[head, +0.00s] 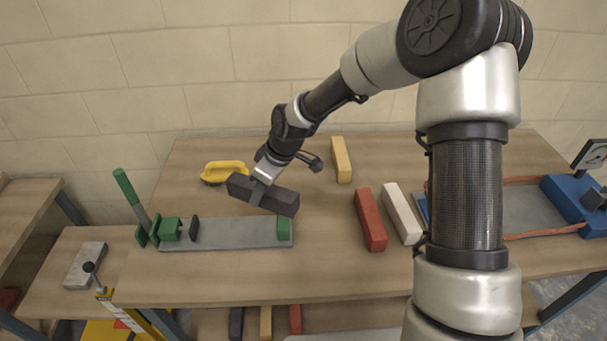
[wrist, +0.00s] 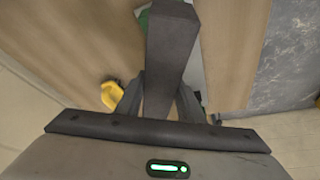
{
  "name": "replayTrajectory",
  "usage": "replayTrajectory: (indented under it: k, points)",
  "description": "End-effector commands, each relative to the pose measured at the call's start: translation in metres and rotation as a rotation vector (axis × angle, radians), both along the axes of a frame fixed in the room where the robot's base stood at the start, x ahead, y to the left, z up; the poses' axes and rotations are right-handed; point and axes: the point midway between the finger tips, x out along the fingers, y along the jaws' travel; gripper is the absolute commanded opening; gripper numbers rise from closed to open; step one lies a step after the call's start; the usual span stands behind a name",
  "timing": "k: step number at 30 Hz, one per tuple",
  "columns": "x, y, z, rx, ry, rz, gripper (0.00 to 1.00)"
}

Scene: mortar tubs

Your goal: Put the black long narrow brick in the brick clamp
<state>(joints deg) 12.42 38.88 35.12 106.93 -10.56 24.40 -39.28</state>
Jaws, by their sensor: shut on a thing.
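The black long narrow brick (head: 279,201) is held in my gripper (head: 259,189), raised above the table and tilted slightly in the head view. In the wrist view the brick (wrist: 170,50) runs between the two fingers of my gripper (wrist: 157,95), which are shut on it. The brick clamp (head: 235,234) lies on the table just below the brick, a grey plate with a green screw end and dark jaw at left and a green stop at right. The brick hangs above the clamp's back edge, apart from it. In the wrist view the brick hides most of the clamp.
A yellow-handled tool (head: 226,168) lies behind the clamp. A yellow brick (head: 341,160), a red brick (head: 370,220) and a white brick (head: 402,213) lie to the right. A blue device (head: 575,200) stands at far right. A green lever (head: 129,190) rises at the clamp's left.

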Motion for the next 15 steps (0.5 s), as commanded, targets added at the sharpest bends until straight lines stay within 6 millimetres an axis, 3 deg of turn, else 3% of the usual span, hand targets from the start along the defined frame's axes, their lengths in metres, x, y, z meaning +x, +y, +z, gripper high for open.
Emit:
replayTrajectory:
  k: [1, 6, 10, 15]
  points:
    - [-0.002, 0.02, 0.012, 0.005, 0.0, 0.083, 0.0]
    - [-0.011, 0.061, 0.019, 0.002, -0.002, 0.304, 0.0]
    - [-0.015, 0.077, 0.02, -0.001, -0.004, 0.393, 0.0]
    - [-0.017, 0.083, 0.017, -0.001, -0.005, 0.426, 0.0]
